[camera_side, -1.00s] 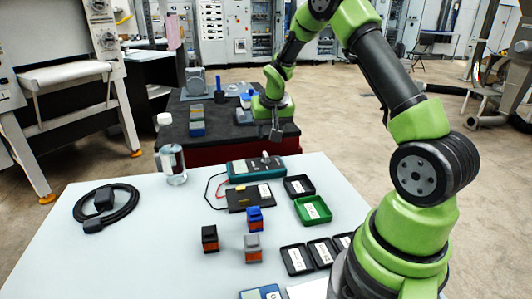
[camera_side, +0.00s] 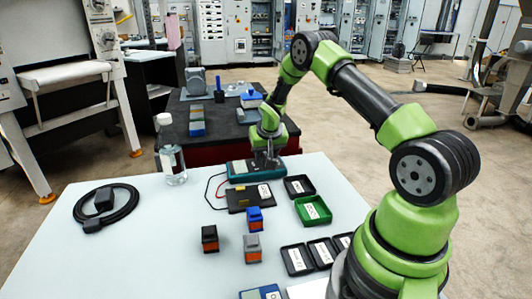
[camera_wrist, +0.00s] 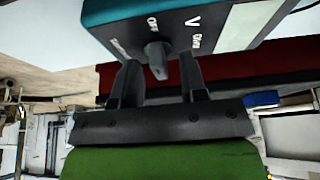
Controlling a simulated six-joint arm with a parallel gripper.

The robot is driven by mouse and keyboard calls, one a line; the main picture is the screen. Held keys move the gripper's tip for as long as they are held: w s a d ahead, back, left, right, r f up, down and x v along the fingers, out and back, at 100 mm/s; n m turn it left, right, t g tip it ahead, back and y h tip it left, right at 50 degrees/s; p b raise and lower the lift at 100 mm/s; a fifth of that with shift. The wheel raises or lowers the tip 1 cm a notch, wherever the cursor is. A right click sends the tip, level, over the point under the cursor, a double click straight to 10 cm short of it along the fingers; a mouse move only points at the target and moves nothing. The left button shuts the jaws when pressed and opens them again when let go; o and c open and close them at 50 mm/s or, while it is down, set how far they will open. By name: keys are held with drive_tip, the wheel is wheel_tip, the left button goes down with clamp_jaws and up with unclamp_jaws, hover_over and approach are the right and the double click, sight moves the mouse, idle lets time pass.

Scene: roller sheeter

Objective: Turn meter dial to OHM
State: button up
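The teal meter (camera_side: 240,168) lies at the back of the white table; its face fills the top of the wrist view (camera_wrist: 130,18). Its grey dial knob (camera_wrist: 157,55) stands out from the face, with OFF, V and other small labels around it. I cannot tell surely which label the knob points to. My gripper (camera_wrist: 160,70) is open, with one dark finger on each side of the knob. Gaps seem to show between fingers and knob. In the side view my gripper (camera_side: 267,161) is down at the meter's right part and hides the knob.
A black box (camera_side: 249,197) with red and black leads lies in front of the meter. A black tray (camera_side: 299,187) and a green tray (camera_side: 313,210) are to its right. A clear bottle (camera_side: 172,155) stands to the left. Several small blocks stand farther forward.

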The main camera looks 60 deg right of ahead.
clamp_jaws()
drive_tip(key=shift+m, duration=0.4)
drive_tip(key=m+g, duration=0.1)
drive_tip(key=m, duration=0.1)
drive_tip(key=shift+m+h, duration=0.4)
drive_tip(key=m+g, duration=0.1)
drive_tip(key=m, duration=0.3)
drive_tip(key=shift+w+m+g+h, duration=0.15)
drive_tip(key=shift+m+g+h, duration=0.15)
drive_tip(key=shift+g, duration=0.1)
drive_tip(key=m+g, duration=0.1)
drive_tip(key=m, duration=0.3)
drive_tip(key=shift+g, duration=0.4)
drive_tip(key=shift+w+m+g+y, duration=0.1)
drive_tip(key=shift+m+g+y, duration=0.45)
drive_tip(key=shift+m, duration=1.55)
